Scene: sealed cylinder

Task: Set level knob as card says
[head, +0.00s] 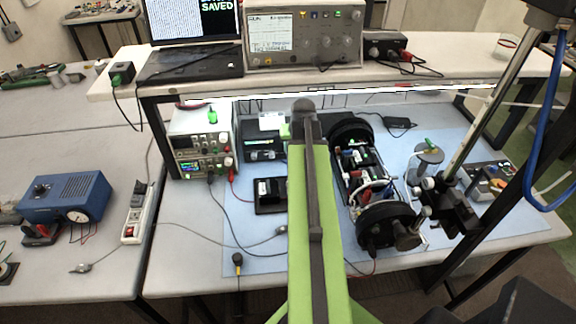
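A bench instrument (305,35) with a lit screen, small coloured buttons and several round knobs stands on the raised shelf at the top. Its labels are too small to read, so I cannot tell which knob is the level knob. A small white card-like piece (271,121) sits on the bench left of my arm's far end; any writing on it is unreadable. My green and dark arm reaches up the middle of the head view and ends below the shelf edge. No gripper fingers show; the arm hides that area.
A laptop (195,32) showing "SAVED" and a black box with cables (385,45) flank the instrument. Below are a power supply (204,145), an opened cylinder assembly (366,178) and a metal stand (450,200). A blue box (66,196) lies left. Loose cables cross the bench.

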